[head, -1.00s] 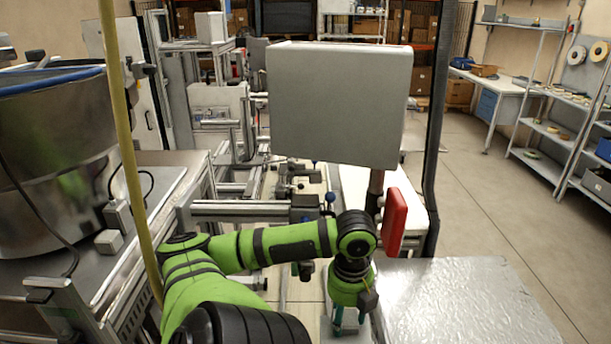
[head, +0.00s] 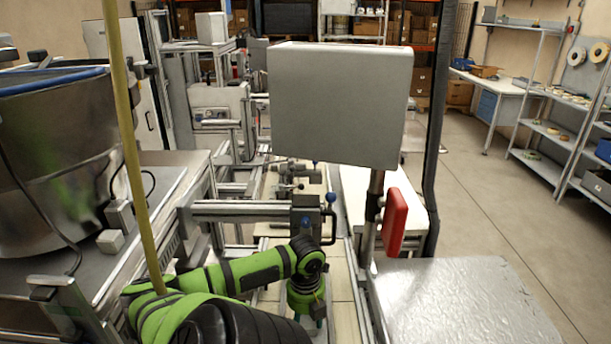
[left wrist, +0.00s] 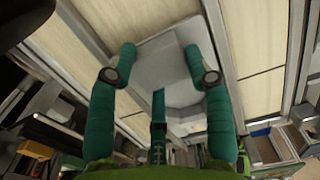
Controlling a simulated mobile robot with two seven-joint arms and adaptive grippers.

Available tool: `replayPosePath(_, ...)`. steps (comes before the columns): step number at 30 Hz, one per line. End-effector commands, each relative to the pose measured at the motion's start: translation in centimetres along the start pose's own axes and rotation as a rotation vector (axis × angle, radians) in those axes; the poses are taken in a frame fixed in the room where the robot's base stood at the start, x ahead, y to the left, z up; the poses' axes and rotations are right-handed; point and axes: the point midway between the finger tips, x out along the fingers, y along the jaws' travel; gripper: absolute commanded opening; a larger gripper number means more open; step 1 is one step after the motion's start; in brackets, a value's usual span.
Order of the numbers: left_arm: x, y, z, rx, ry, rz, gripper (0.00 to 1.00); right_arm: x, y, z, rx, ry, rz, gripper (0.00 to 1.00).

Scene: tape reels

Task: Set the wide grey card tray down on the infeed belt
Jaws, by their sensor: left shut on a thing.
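The grey card tray (left wrist: 172,62) shows in the left wrist view as a wide, pale grey piece between the teal fingers of my left gripper (left wrist: 160,52). The gripper is shut on it. A cream belt surface (left wrist: 262,35) with metal side rails lies behind the tray; I cannot tell whether they touch. In the head view my left gripper (head: 308,318) points down at the bottom edge, over the cream belt (head: 343,318). The tray cannot be made out in that view. My right gripper is not in view.
A grey panel (head: 340,105) on a post, with a red box (head: 394,222), stands just right of the belt. A shiny metal table (head: 460,305) is at lower right. A metal crossbar (head: 245,210) spans the line ahead. A steel drum (head: 55,165) stands left.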

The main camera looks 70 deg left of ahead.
Motion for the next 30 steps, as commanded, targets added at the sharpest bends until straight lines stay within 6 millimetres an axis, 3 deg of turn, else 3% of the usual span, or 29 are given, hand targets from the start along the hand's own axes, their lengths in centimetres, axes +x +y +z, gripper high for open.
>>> replayPosePath(8,0.2,0.0,0.0,-0.001,0.000,0.000,0.12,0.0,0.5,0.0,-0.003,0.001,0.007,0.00)
replayPosePath(9,0.3,0.0,0.0,-0.001,0.000,-0.001,0.55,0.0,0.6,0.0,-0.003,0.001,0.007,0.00)
replayPosePath(11,0.3,0.0,0.0,-0.001,0.000,-0.001,0.74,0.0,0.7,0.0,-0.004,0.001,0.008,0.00)
replayPosePath(23,-0.1,0.0,0.0,-0.001,0.000,-0.001,0.74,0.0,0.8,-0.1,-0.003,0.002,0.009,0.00)
replayPosePath(26,-1.1,0.0,0.1,-0.001,-0.002,-0.001,0.74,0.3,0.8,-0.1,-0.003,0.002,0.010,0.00)
replayPosePath(30,-3.8,-0.1,0.1,0.002,-0.004,-0.001,0.74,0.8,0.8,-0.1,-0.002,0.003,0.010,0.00)
